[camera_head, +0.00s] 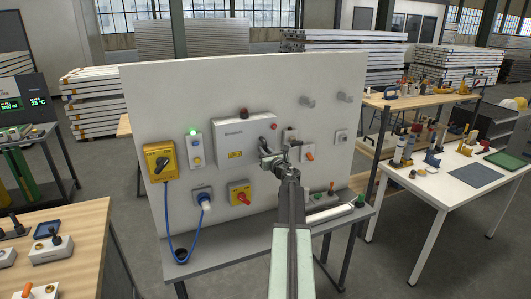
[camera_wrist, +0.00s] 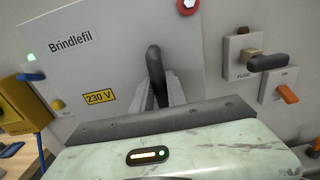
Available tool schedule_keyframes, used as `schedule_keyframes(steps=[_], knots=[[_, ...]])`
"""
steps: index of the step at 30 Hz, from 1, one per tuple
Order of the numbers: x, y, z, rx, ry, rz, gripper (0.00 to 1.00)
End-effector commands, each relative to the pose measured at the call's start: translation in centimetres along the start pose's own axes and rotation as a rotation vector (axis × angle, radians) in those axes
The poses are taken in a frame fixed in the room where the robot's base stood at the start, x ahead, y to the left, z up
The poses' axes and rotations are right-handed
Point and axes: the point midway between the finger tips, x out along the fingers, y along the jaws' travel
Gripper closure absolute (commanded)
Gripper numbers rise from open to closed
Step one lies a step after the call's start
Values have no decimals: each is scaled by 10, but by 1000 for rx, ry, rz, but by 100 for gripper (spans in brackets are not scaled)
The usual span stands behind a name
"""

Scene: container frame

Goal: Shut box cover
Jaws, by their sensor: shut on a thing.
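The grey-white box cover (camera_head: 237,141) sits on the upright white panel, with a name label and a yellow "230 V" label. It also fills the upper left of the wrist view (camera_wrist: 105,52). A dark curved handle (camera_wrist: 154,68) stands out from the cover's lower right part. My gripper (camera_head: 268,153) is at the cover's right side; its fingers (camera_wrist: 165,96) are shut on the handle. The fingers and wrist housing hide the cover's lower edge and part of the handle. I cannot tell whether the cover is flush with its box.
A red round knob (camera_wrist: 187,5) is at the cover's upper right. A fuse switch (camera_wrist: 243,54) and an orange-lever switch (camera_wrist: 285,93) are to the right. A yellow rotary switch (camera_head: 160,161) and a red-knob switch (camera_head: 240,193) share the panel. A grey shelf (camera_head: 225,249) runs below.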

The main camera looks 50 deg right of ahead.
Motion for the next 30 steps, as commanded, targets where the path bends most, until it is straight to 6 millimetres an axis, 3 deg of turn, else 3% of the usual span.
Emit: schedule_keyframes(steps=[2, 3, 5, 6, 17, 30], knots=[[1, -4, 1, 4, -2, -10, 100], [2, -3, 1, 4, -2, -9, 79], [2, -3, 1, 4, -2, -9, 63], [2, -2, 1, 4, -2, -7, 60], [-3, 1, 1, 2, -1, -2, 60], [-77, 1, 1, 2, -2, -4, 60]])
